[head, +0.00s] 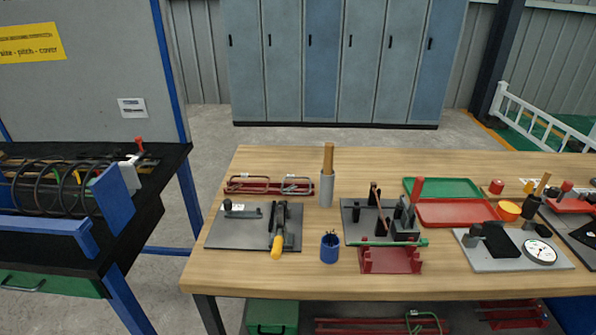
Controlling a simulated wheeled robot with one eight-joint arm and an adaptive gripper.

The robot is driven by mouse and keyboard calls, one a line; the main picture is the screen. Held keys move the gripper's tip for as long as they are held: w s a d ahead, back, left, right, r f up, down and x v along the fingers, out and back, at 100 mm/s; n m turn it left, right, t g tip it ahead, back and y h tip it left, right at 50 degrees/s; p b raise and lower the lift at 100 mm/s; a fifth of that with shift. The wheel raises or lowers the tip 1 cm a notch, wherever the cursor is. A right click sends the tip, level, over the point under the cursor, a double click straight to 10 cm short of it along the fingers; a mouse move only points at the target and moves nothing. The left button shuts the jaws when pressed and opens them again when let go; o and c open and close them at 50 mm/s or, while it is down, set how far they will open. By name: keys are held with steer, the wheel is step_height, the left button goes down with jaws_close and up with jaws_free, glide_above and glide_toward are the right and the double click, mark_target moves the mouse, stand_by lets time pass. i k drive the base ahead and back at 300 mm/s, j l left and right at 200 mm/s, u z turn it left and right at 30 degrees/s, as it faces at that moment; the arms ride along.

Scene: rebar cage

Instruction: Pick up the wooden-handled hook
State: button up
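A wooden handle (328,158) stands upright out of a grey tube holder (326,190) near the back middle of the wooden workbench. It looks like the handle of the hook; the lower part is hidden inside the tube, so I cannot see a hook end. A second, smaller wooden handle (544,183) shows at the right of the bench, tilted, and I cannot tell what tool it belongs to. My gripper is not in view.
Left of the tube are a red rack (240,186) and a dark plate (226,234) with a yellow-handled tool (277,244). In front are a blue cup (330,249) and a red stand (390,262). Right are a fixture plate (354,232), green tray (465,188) and red tray (455,213).

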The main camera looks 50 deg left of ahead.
mark_target(329, 155)
steer(key=u, duration=1.75)
